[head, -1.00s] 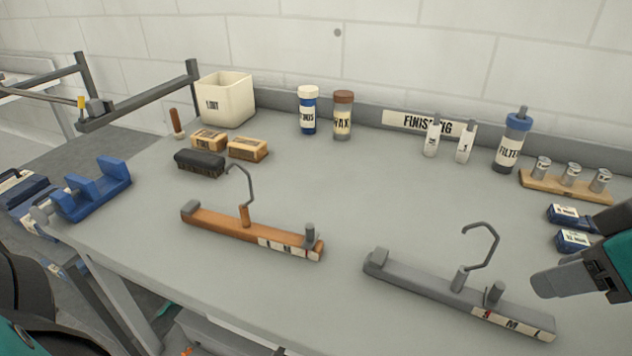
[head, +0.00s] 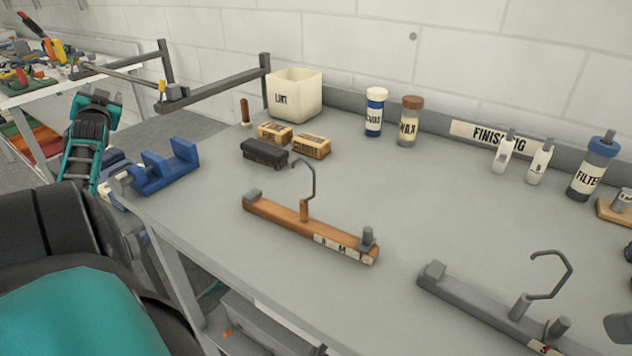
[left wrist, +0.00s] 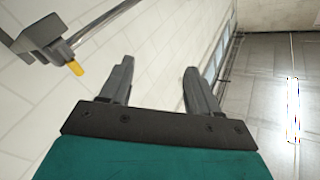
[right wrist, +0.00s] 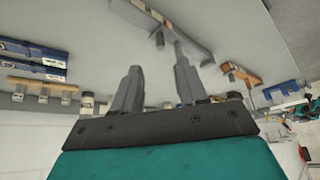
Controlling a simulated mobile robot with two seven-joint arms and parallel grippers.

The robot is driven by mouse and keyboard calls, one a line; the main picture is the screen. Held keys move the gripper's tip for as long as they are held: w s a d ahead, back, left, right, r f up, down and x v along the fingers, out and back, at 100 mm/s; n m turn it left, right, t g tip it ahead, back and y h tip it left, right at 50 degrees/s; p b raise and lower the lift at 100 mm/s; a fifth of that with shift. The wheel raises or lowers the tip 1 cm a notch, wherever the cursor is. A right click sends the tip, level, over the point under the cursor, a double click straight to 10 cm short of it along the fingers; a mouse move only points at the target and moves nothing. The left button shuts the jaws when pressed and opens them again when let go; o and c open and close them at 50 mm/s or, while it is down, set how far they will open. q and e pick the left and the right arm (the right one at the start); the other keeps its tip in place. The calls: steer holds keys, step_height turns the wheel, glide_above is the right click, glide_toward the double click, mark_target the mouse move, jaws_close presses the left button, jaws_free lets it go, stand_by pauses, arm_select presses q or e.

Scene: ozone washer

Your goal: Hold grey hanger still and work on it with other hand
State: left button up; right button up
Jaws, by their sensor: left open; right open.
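The grey hanger (head: 470,297) lies on the bench at the lower right of the head view, hook raised, its right end cut off by the frame. In the right wrist view its bar (right wrist: 188,32) is beyond the fingertips. My right gripper (right wrist: 155,70) is open, with nothing between its fingers; only a small part shows at the head view's right edge. My left gripper (left wrist: 157,65) is open and empty. My left arm is raised beyond the bench's left end, away from the hanger.
An orange-brown wooden hanger (head: 290,222) lies left of the grey one. A blue cradle (head: 165,167) sits at the bench's left end, below a metal rail (head: 215,83). A lint bin (head: 294,96), brushes and bottles stand along the back.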

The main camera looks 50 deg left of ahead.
arm_select(q)
step_height(320, 180, up, 4)
steer(key=n+y, duration=0.2)
steer(key=n, duration=0.1)
steer(key=w+d+f+m+t+h, duration=0.1)
steer(key=w+d+t+h, duration=0.25)
steer(key=w+d, duration=0.65)
steer(key=w+d+f+m+t+h, duration=0.2)
steer(key=w+d+h, duration=0.15)
steer(key=w, duration=1.15)
steer(key=w+d+r+m+t+h, duration=0.1)
steer(key=w+d+m+h, duration=0.2)
steer(key=w+d+h, duration=0.65)
steer(key=w+d+r+m+t+h, duration=0.1)
steer(key=w+d+m+h, duration=0.15)
steer(key=w+d, duration=0.8)
steer(key=s+d+r+m+g+h, duration=0.1)
steer(key=s+d+m+g+h, duration=0.3)
steer(key=d, duration=1.3)
steer(key=d+r+m+g+h, duration=0.1)
steer(key=d+m+g+h, duration=0.35)
steer(key=d, duration=1.15)
steer(key=m+g+y, duration=0.6)
steer(key=m+y, duration=0.2)
steer(key=m, duration=0.2)
glide_above(455, 285)
step_height(455, 285, down, 5)
steer(key=shift+h, duration=0.25)
step_height(455, 285, down, 13)
steer(key=shift+r, duration=0.1)
